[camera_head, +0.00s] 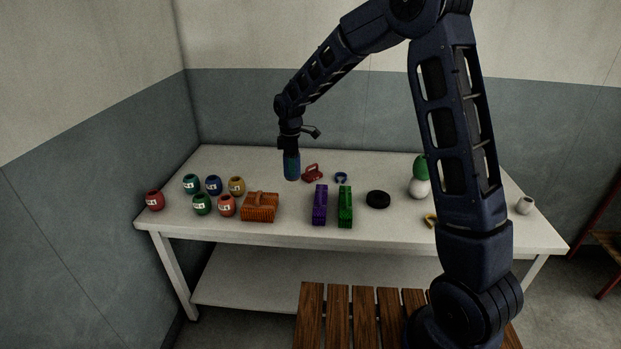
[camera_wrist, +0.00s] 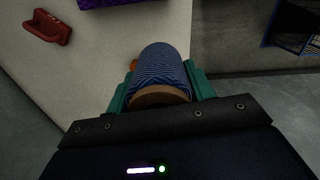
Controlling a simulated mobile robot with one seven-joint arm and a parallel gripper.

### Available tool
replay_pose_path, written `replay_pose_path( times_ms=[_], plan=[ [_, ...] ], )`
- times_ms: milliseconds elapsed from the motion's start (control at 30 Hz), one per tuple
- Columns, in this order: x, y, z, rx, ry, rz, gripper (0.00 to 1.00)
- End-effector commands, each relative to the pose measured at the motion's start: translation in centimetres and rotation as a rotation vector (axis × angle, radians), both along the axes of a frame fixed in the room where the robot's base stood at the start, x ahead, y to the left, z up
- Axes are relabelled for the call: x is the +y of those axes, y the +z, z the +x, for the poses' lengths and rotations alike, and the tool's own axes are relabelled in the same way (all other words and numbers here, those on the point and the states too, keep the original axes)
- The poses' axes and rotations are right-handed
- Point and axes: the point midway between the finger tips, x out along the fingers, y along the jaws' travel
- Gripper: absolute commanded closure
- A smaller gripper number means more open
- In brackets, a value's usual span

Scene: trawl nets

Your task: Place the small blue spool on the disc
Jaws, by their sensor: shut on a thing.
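My gripper (camera_head: 291,157) is shut on a blue spool (camera_head: 292,172), held upright over the back left part of the table. In the wrist view the spool (camera_wrist: 162,66) shows blue wound thread and a brown end, between the green fingers. The black disc (camera_head: 378,199) lies flat on the table, to the right of and nearer than my gripper. Nothing rests on it. The spool is well apart from the disc. The disc is not seen in the wrist view.
Purple (camera_head: 320,204) and green (camera_head: 345,206) blocks stand left of the disc. A green-and-white float (camera_head: 419,187) stands to its right. Red (camera_head: 312,173) and blue (camera_head: 341,177) shackles lie behind. An orange crate-like object (camera_head: 259,207) and several labelled jars (camera_head: 213,186) are at left.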

Motion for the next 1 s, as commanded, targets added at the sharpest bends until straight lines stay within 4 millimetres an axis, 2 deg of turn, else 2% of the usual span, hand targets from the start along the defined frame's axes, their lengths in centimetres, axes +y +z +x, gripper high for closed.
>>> replay_pose_path(
  times_ms=[167, 267, 367, 700, 1000],
  plan=[
    [-0.6, 0.4, 0.5, -0.001, -0.003, 0.0, 0.72],
    [-2.0, 0.6, 1.6, -0.001, -0.013, 0.0, 0.72],
    [-4.3, 0.8, 3.2, 0.0, -0.025, 0.0, 0.72],
    [-14.4, 1.8, 8.8, 0.0, -0.071, 0.0, 0.72],
    [-23.8, 2.7, 12.1, -0.001, -0.108, 0.001, 0.72]
  ],
)
